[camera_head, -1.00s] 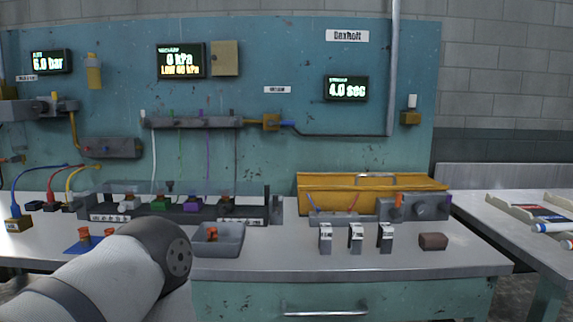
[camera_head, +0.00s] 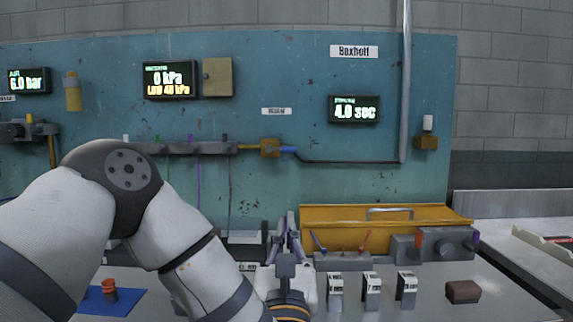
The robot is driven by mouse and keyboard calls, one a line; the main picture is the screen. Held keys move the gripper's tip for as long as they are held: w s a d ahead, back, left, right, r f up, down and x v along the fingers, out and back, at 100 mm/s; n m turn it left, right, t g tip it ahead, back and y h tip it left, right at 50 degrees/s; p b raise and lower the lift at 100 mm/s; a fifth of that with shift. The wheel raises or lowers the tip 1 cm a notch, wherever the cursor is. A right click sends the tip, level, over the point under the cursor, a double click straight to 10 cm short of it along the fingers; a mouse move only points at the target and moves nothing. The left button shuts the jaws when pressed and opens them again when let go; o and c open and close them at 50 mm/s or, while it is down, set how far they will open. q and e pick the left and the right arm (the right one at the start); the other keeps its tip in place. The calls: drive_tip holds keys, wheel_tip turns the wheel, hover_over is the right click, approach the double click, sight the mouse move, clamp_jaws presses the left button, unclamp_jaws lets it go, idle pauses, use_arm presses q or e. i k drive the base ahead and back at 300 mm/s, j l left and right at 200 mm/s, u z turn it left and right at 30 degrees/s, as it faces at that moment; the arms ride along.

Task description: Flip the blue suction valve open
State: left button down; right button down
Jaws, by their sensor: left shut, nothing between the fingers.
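The blue suction valve handle (camera_head: 289,149) sticks out to the right of a brass valve body (camera_head: 270,148) on the teal wall panel. It lies roughly level, in line with the dark pipe to its right. The vacuum display (camera_head: 170,80) reads 0 kPa with a LOW line below. My left gripper (camera_head: 290,222) points away from me over the bench, below the valve in the picture and apart from it. Its fingers are shut with nothing between them. My left arm hides much of the bench's left side. My right gripper is out of view.
A grey manifold (camera_head: 195,148) runs left of the valve. A yellow box (camera_head: 345,218) stands right of my gripper, with a switch box (camera_head: 447,243) beside it. Several small black-and-white blocks (camera_head: 371,287) and a brown block (camera_head: 462,291) stand in front. The panel around the valve is clear.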

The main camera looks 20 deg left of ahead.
sight(269, 149)
drive_tip(key=i+j, duration=0.2)
drive_tip(key=i, duration=0.3)
drive_tip(key=i+j, duration=0.25)
drive_tip(key=i, duration=0.25)
